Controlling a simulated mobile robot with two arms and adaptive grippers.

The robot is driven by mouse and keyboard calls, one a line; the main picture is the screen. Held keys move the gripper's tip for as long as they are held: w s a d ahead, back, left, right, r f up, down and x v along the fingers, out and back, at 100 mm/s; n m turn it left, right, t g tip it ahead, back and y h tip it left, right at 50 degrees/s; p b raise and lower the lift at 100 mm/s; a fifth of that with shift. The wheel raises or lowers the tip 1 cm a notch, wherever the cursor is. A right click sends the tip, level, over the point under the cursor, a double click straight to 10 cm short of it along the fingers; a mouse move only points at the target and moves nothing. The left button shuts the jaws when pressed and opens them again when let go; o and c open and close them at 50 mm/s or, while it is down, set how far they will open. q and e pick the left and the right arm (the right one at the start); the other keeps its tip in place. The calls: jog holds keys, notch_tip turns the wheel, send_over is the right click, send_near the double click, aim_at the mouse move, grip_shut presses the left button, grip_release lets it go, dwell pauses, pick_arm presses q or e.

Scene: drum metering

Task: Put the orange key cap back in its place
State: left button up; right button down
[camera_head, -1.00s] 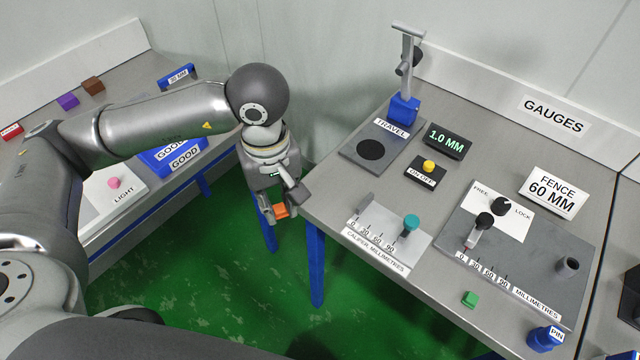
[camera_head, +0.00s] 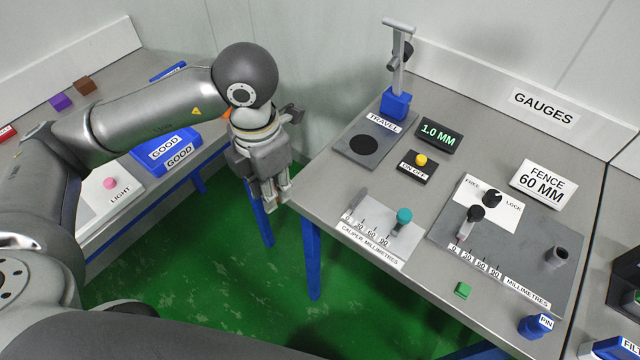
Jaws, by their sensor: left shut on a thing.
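My left gripper (camera_head: 273,198) points down beside the left front corner of the gauges table (camera_head: 310,195), over the green floor. Its fingers are shut, and the orange key cap they held a second ago is hidden now, so I cannot see how it sits. A small orange patch (camera_head: 227,114) shows beside my left wrist; I cannot tell what it belongs to. My right gripper is not in view.
The gauges table bears a travel stand (camera_head: 397,103), an on/off button (camera_head: 421,160), a caliper plate (camera_head: 381,228), a green block (camera_head: 463,290) and a blue PIN holder (camera_head: 537,325). The left table has a pink light button (camera_head: 110,183) and blue GOOD tray (camera_head: 150,168).

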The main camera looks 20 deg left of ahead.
pick_arm(q)
jog(key=shift+r+n, duration=0.15)
jog(key=shift+n, duration=0.65)
jog(key=shift+w, duration=0.2)
jog(key=w+d+f+p, duration=0.3)
jog(key=w+f, duration=0.1)
jog(key=w, duration=0.4)
jog(key=p, duration=0.2)
send_over(319, 188)
jog(key=f, duration=0.2)
jog(key=s+f, duration=0.1)
jog(key=f, duration=0.1)
jog(key=shift+a+f, duration=0.1)
jog(key=shift+f, duration=0.25)
jog(key=shift+w+f, duration=0.5)
jog(key=shift+f, duration=0.15)
notch_tip(319, 188, down, 2)
jog(key=shift+f+p, duration=0.1)
jog(key=shift+p, duration=0.6)
jog(key=shift+f, duration=0.55)
jog(key=o, duration=0.7)
